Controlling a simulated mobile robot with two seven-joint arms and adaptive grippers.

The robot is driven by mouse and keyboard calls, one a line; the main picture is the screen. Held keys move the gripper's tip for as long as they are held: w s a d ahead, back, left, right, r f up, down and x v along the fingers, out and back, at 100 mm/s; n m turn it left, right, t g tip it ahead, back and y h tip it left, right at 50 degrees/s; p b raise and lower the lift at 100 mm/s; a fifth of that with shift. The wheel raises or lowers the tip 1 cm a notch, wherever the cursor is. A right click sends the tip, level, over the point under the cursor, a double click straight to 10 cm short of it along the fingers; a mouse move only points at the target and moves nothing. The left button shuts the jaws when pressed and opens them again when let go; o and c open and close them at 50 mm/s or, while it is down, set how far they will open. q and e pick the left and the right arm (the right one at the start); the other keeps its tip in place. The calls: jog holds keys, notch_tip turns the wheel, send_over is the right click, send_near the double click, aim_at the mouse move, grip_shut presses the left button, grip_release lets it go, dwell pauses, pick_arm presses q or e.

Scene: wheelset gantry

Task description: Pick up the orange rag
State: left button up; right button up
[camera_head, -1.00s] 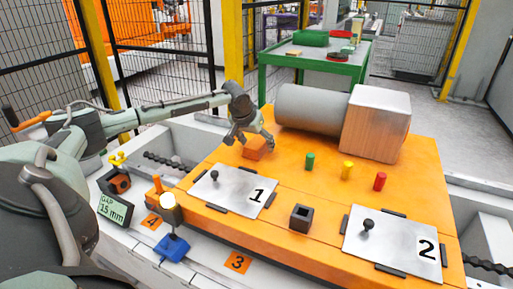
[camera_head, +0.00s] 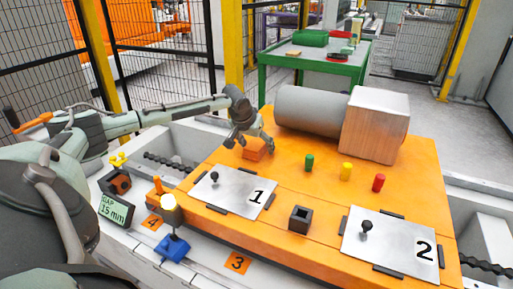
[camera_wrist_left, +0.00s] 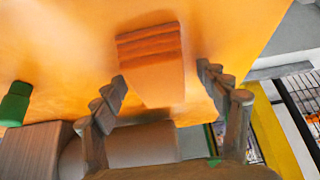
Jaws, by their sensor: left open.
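The orange rag (camera_head: 255,154) lies folded in a small block on the orange table top, left of the middle. In the left wrist view the rag (camera_wrist_left: 150,66) shows its layered folds and lies ahead, between the lines of the two fingers. My left gripper (camera_head: 250,144) is over the rag with its fingers pointing down. It also shows in the left wrist view (camera_wrist_left: 161,74), open, with a finger on each side of the rag and a gap on both sides. Nothing is held. My right gripper is not in view.
A grey cylinder with a pale block (camera_head: 376,124) stands behind the rag. Green (camera_head: 309,162), yellow (camera_head: 346,171) and red (camera_head: 379,183) pegs stand to the right. Plate 1 (camera_head: 232,190) with its knob lies in front; plate 2 (camera_head: 385,243) lies front right.

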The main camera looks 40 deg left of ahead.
aim_at(253, 143)
pick_arm(q)
jog(key=c, duration=1.3)
jog(key=shift+b, duration=0.45)
jog(key=shift+c, duration=0.2)
jog(key=r, duration=0.3)
jog(key=a+r, duration=0.1)
jog(key=r, duration=0.1)
jog(key=shift+s, duration=0.25)
jog(key=s+a+r, duration=0.6)
jog(key=a, duration=0.2)
jog(key=shift+a+r, duration=0.25)
jog(key=shift+a, duration=0.1)
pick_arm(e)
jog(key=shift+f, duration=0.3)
